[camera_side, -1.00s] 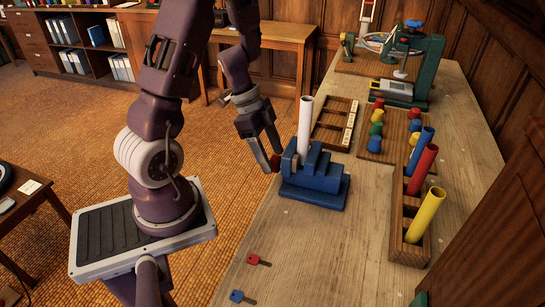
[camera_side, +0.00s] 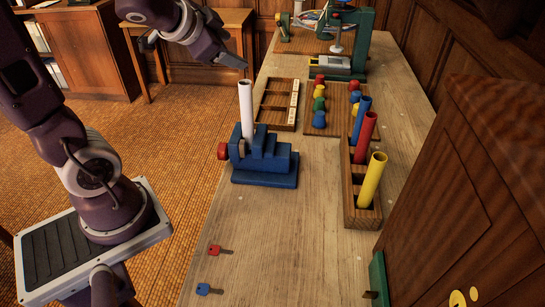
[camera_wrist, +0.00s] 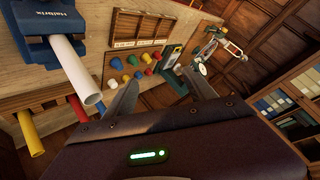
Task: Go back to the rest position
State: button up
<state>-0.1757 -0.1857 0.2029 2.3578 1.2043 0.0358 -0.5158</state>
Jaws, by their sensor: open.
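My gripper (camera_side: 236,60) is raised above the far left part of the bench, behind and above the blue vise (camera_side: 265,165). In the wrist view my gripper (camera_wrist: 162,92) has its two fingers spread apart with nothing between them. A white tube (camera_side: 245,105) stands upright at the vise, apart from my gripper. The vise's red knob (camera_side: 222,151) is on its left side. In the wrist view the vise (camera_wrist: 70,20) and white tube (camera_wrist: 75,70) are at the upper left.
A wooden rack (camera_side: 349,212) holds blue, red and yellow tubes on the right. A board with coloured knobs (camera_side: 334,112) and a divided wooden tray (camera_side: 262,100) lie behind the vise. Red (camera_side: 215,250) and blue (camera_side: 203,289) keys lie in front. A wooden cabinet (camera_side: 470,180) stands right.

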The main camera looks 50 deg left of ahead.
jog(key=s+d+n+g+h, duration=0.3)
jog(key=s+d+g+h, duration=0.1)
jog(key=s+d, duration=1.3)
jog(key=shift+s+f+g, duration=0.3)
jog(key=shift+s+f, duration=0.15)
jog(key=shift+s, duration=0.15)
jog(key=shift+a, duration=0.1)
dwell(3.0)
